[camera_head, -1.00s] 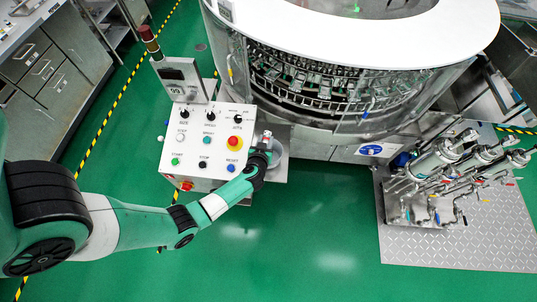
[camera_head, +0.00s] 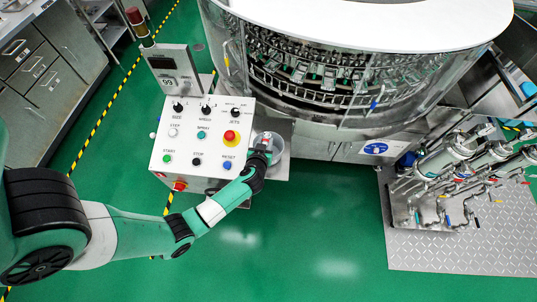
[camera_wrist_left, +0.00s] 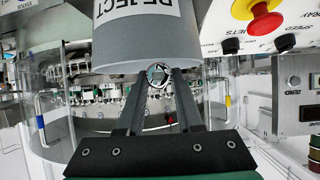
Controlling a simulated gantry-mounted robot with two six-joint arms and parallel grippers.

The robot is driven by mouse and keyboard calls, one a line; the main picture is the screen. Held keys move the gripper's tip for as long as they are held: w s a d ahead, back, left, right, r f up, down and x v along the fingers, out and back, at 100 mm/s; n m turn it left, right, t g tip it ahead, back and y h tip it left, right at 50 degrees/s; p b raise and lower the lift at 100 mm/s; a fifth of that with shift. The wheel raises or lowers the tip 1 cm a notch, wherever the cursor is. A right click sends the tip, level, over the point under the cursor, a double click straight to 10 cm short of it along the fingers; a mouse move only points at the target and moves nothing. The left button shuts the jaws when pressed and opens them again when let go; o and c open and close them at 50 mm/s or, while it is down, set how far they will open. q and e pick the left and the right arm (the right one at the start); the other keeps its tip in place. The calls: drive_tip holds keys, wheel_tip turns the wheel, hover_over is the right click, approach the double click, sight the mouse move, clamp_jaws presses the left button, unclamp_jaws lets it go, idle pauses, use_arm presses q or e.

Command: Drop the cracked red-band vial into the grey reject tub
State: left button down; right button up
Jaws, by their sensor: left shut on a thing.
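My left gripper (camera_head: 264,143) is at the grey reject tub (camera_head: 282,152), to the right of the control panel. In the left wrist view the tub (camera_wrist_left: 140,52) shows upside down with its REJECT label. The fingers (camera_wrist_left: 158,88) are shut on a small clear glass vial (camera_wrist_left: 157,73), seen end-on. The vial overlaps the tub's edge in that view. Its red band and any crack cannot be made out, and I cannot tell its height over the tub. My right gripper is not in view.
The control panel (camera_head: 190,150), with knobs, buttons and a red emergency stop, stands close to the left of the gripper. The round washer (camera_head: 350,35) is behind. Piping (camera_head: 450,180) stands on a metal plate at right. Green floor in front is clear.

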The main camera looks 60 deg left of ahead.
use_arm(q)
drive_tip(key=shift+c, duration=2.4)
unclamp_jaws()
drive_tip(key=shift+r, duration=0.1)
drive_tip(key=shift+s+d+r+p, duration=0.2)
drive_tip(key=shift+d+r+p, duration=0.05)
drive_tip(key=shift+d+p, duration=0.1)
drive_tip(key=p+v, duration=0.4)
drive_tip(key=v, duration=0.6)
drive_tip(key=shift+s+d, duration=0.2)
drive_tip(key=shift+s, duration=0.05)
drive_tip(key=shift+r, duration=0.1)
